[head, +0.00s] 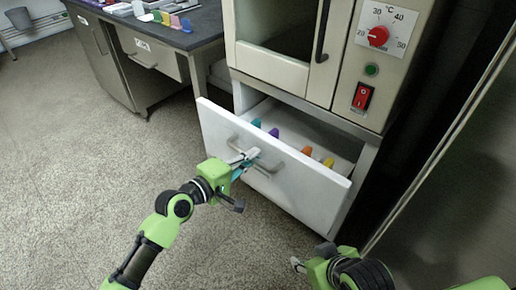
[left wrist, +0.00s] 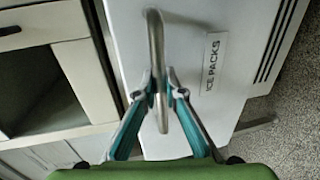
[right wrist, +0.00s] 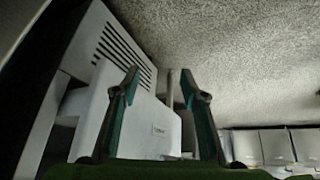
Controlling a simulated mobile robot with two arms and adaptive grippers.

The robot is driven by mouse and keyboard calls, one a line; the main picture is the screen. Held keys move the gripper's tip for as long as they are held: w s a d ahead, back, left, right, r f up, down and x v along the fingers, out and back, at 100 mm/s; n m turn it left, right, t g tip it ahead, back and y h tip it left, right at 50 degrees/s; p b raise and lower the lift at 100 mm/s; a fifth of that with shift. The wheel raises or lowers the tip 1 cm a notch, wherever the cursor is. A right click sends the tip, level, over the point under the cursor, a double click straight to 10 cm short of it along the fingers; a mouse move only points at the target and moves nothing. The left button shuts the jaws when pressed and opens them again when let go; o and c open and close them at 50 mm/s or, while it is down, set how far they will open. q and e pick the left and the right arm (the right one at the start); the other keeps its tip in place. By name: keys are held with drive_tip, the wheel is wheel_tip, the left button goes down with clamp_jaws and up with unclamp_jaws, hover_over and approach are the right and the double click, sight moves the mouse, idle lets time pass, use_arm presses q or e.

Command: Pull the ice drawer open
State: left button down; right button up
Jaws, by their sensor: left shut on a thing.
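The white ice drawer (head: 303,188) stands partly out of the cabinet under the cream machine. Several coloured pieces, among them purple, orange and yellow ones, show inside it. Its front carries a grey bar handle (head: 272,171) and, in the left wrist view, an "ICE PACKS" label (left wrist: 212,64). My left gripper (head: 247,157) is shut on the handle; the left wrist view shows its fingers on both sides of the bar (left wrist: 155,42). My right gripper (head: 297,265) is low in front of the drawer, apart from it. The right wrist view shows its fingers (right wrist: 160,88) spread and empty.
The cream machine (head: 272,67) with a red dial (head: 378,36) and red switch (head: 362,96) is above the drawer. A dark-topped bench (head: 180,38) stands at the back left. A metal panel (head: 450,170) borders the right. The floor at left is clear.

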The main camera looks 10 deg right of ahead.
use_arm(q)
drive_tip(key=f+p+v, duration=0.1)
drive_tip(key=f+v, duration=0.1)
drive_tip(key=v, duration=1)
drive_tip(key=shift+a+f, duration=0.25)
drive_tip(key=shift+f, duration=0.1)
use_arm(e)
drive_tip(key=s+d+g, duration=0.1)
drive_tip(key=s+g, duration=0.1)
drive_tip(key=s, duration=0.4)
drive_tip(key=shift+d+f+g+h, duration=0.3)
drive_tip(key=shift+f+g, duration=0.1)
use_arm(q)
drive_tip(key=shift+s, duration=0.1)
drive_tip(key=c, duration=2.1)
unclamp_jaws()
use_arm(e)
drive_tip(key=shift+w, duration=0.1)
use_arm(q)
drive_tip(key=v, duration=1.2)
